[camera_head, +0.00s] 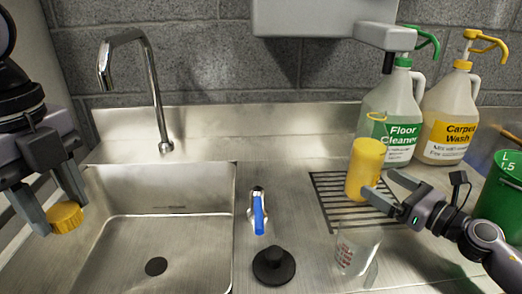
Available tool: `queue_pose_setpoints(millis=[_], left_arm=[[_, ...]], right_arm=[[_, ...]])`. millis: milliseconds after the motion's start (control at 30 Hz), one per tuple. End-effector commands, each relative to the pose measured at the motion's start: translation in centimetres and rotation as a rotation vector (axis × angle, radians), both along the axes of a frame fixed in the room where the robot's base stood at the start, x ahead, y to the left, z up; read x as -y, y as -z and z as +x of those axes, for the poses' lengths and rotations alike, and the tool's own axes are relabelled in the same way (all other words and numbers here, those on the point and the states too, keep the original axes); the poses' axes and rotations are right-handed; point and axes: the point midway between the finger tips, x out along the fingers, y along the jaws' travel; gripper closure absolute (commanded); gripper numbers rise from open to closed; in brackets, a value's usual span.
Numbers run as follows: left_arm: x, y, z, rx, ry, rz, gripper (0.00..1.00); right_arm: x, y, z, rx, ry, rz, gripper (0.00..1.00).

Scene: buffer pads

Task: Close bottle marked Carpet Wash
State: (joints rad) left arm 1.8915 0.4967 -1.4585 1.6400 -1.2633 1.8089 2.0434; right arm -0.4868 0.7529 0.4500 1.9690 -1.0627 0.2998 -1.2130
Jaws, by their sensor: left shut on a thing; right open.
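A white jug marked Carpet Wash (446,113) stands at the back right with a yellow pump head (480,45) on it. A yellow cylindrical container (364,170) stands upright near the black grate; I see no label on it. A thin yellow ring shows just above it. My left gripper (58,218) is shut on a yellow ridged cap (66,217) over the left side of the sink. My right gripper (379,183) is open, its fingertips at the right side of the yellow container. I cannot tell whether they touch it.
A Floor Cleaner jug (401,112) with a green pump stands left of Carpet Wash. A clear beaker (356,250), green measuring jug (502,195), blue-handled tap (258,212) and black knob (273,266) are on the counter. The sink (160,225) has a tall faucet (150,75).

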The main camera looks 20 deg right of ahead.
Motion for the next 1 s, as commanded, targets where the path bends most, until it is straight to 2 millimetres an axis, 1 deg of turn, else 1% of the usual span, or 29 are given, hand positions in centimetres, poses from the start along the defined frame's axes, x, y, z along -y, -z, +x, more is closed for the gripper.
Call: queue_pose_setpoints(millis=[33,167,567,667,867,1000], left_arm=[[0.0,-0.1,0.0,0.000,0.000,0.000,0.83],[0.0,-0.2,0.0,0.000,0.000,0.000,0.83],[0.0,-0.2,0.0,0.000,0.000,0.000,0.83],[0.0,-0.5,0.0,0.000,0.000,0.000,0.83],[0.0,-1.0,0.0,0.000,0.000,0.000,0.83],[0.0,-1.2,0.0,0.000,0.000,0.000,0.83]], right_arm=[[-0.1,-0.1,0.5,0.001,-0.001,-0.002,0.00],[-0.3,-0.1,1.2,0.001,0.001,-0.002,0.00],[-0.3,-0.1,1.5,0.000,0.000,-0.001,0.00],[-0.4,-0.3,2.2,0.001,0.000,-0.002,0.00],[-0.5,-0.8,4.6,0.001,0.000,-0.002,0.00],[-0.9,-0.7,5.8,0.001,0.001,0.000,0.00]])
